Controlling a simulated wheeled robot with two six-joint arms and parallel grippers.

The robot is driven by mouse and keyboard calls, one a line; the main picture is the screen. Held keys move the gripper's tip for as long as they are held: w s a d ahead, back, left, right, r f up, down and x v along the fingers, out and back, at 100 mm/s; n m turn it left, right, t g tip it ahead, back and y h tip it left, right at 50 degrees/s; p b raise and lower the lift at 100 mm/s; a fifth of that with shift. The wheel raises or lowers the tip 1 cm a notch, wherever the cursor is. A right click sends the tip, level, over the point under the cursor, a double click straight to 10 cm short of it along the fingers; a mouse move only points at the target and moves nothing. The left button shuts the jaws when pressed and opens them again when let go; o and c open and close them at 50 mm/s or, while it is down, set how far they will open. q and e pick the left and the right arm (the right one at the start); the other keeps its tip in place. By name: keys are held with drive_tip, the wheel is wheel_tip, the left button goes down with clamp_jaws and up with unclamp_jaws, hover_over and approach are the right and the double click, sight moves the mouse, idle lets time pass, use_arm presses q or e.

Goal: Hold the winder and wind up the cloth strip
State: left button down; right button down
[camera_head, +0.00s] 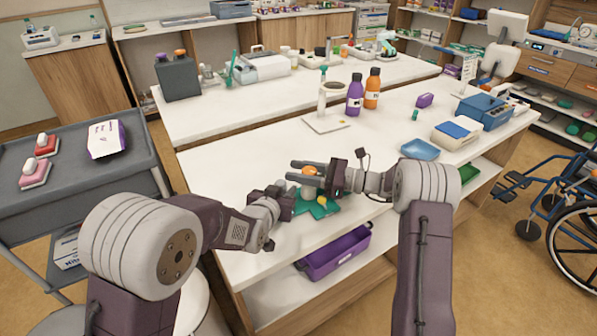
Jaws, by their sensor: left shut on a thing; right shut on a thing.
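A small teal piece (307,193), which looks like the winder's body, stands over a flat green cloth (326,210) near the front edge of the white table. My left gripper (293,197) comes in low from the left and is shut at this teal piece. My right gripper (299,171) reaches in from the right, just above, with its fingers around a small orange part (310,171). I cannot tell whether the orange part belongs to the winder. A small yellow spot shows by the cloth. The grippers hide much of the winder, and I cannot make out the strip's wound part.
A blue tray (420,150) lies right of the grippers. A purple bottle (355,96) and orange bottle (372,90) stand behind, beside a white board (325,124). A purple bin (335,253) sits on the shelf below. The tabletop left of the grippers is clear.

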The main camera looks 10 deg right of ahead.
drive_tip(key=m+t+h, duration=0.2)
drive_tip(key=t, duration=0.1)
drive_tip(key=m+t+h, duration=0.1)
drive_tip(key=t, duration=0.1)
drive_tip(key=shift+w+d+m, duration=0.25)
drive_tip(key=shift+w+m, duration=0.15)
drive_tip(key=c, duration=1.2)
unclamp_jaws()
drive_tip(key=shift+o, duration=0.2)
drive_tip(key=v, duration=1.2)
drive_tip(key=shift+s+r, duration=0.1)
drive_tip(key=shift+r, duration=0.1)
